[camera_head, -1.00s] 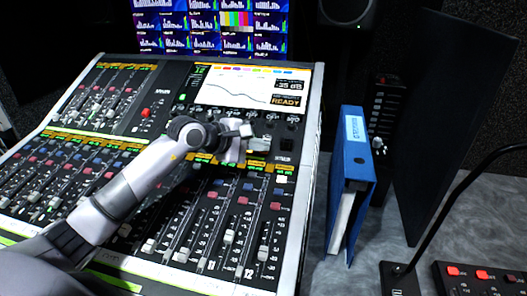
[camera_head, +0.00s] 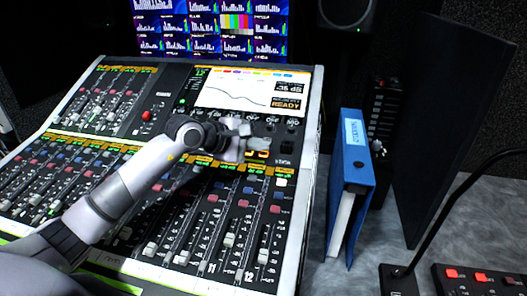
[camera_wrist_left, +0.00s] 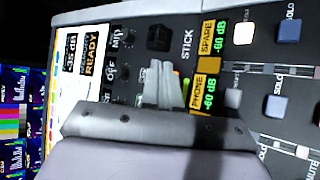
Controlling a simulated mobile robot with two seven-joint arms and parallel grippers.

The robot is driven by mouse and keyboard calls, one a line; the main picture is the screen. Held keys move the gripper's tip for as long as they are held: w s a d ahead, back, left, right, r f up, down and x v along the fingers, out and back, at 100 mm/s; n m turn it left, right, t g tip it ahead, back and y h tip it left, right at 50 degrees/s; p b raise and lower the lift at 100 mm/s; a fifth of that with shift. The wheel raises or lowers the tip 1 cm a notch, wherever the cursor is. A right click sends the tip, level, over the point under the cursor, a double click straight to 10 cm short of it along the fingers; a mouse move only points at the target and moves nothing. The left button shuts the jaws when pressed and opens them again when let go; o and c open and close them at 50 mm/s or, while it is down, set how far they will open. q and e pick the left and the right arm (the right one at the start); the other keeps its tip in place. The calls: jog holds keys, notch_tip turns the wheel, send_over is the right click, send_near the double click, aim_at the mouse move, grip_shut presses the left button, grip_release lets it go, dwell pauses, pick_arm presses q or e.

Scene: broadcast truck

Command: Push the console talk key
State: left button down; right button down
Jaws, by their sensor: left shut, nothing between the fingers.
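The mixing console (camera_head: 309,130) slopes up in front of me, with rows of faders and lit labels. My left gripper (camera_head: 243,135) is shut and empty, over the upper right part of the panel below the console screen. In the left wrist view the closed fingertips (camera_wrist_left: 163,82) are beside the lit PHONE label, below a black block (camera_wrist_left: 159,38) near the word STICK. Small green and orange lights show beside the fingertips. I cannot make out which control is the talk key; the fingers hide part of the panel, and contact cannot be told. My right gripper is out of view.
The console screen (camera_head: 240,92) shows READY. A blue binder (camera_head: 358,160) stands right of the console. A gooseneck microphone (camera_head: 440,215) and a red-button panel (camera_head: 480,278) are at the lower right. Monitors (camera_head: 210,30) are behind.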

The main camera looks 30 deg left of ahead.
pick_arm(q)
jog(key=r+p, duration=0.1)
jog(key=s+r+p, duration=0.1)
jog(key=r, duration=0.1)
jog(key=s+r+p, duration=0.1)
jog(key=r, duration=0.1)
jog(key=shift+s+d+r+p, duration=0.15)
jog(key=shift+d+r+p, duration=0.1)
jog(key=shift+d+p, duration=0.1)
dwell(0.7)
